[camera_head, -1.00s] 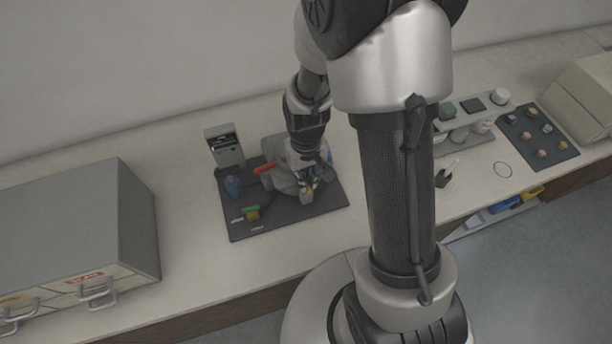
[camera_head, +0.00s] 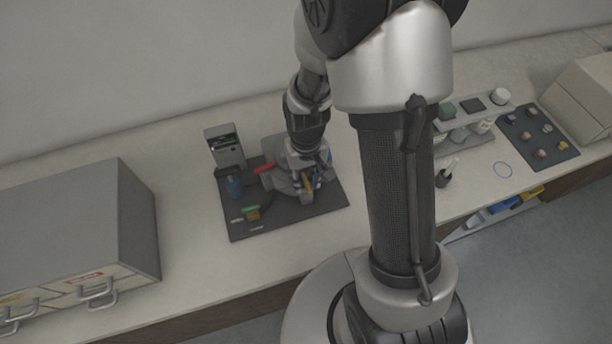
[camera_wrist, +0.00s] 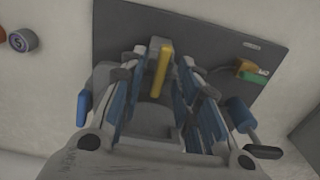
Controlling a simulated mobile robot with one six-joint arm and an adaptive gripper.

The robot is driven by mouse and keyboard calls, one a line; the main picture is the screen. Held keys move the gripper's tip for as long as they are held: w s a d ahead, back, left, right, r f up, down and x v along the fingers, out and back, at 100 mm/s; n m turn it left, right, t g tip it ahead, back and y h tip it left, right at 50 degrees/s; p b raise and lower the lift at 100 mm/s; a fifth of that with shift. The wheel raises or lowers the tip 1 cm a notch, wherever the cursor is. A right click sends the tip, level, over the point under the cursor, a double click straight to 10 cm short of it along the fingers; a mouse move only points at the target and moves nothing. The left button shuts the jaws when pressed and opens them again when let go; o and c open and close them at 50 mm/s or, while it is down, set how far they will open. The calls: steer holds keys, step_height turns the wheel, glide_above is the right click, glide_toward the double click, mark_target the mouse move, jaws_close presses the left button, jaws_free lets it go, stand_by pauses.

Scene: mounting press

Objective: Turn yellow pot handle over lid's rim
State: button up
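The mounting press (camera_head: 283,180) stands on a dark mat (camera_head: 270,222) on the bench. Its yellow pot handle (camera_wrist: 162,68) shows as a bar in the wrist view, and small in the head view (camera_head: 309,186). My gripper (camera_wrist: 163,62) is over the press with its blue-padded fingers apart, one on each side of the yellow handle. The handle lies nearer the right finger; I cannot tell if they touch. The lid and its rim are largely hidden by my gripper. A red handle (camera_head: 264,168) sticks out at the press's left.
A large grey cabinet (camera_head: 80,225) is farther left. Bare bench lies before the mat.

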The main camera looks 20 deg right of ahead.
mark_target(306, 181)
step_height(306, 181, up, 12)
stand_by(0.6)
stand_by(0.5)
steer(key=s+r+t+b, duration=0.3)
steer(key=s+r, duration=0.8)
steer(key=s, duration=0.4)
steer(key=shift+r+t, duration=0.3)
steer(key=shift+t, duration=0.5)
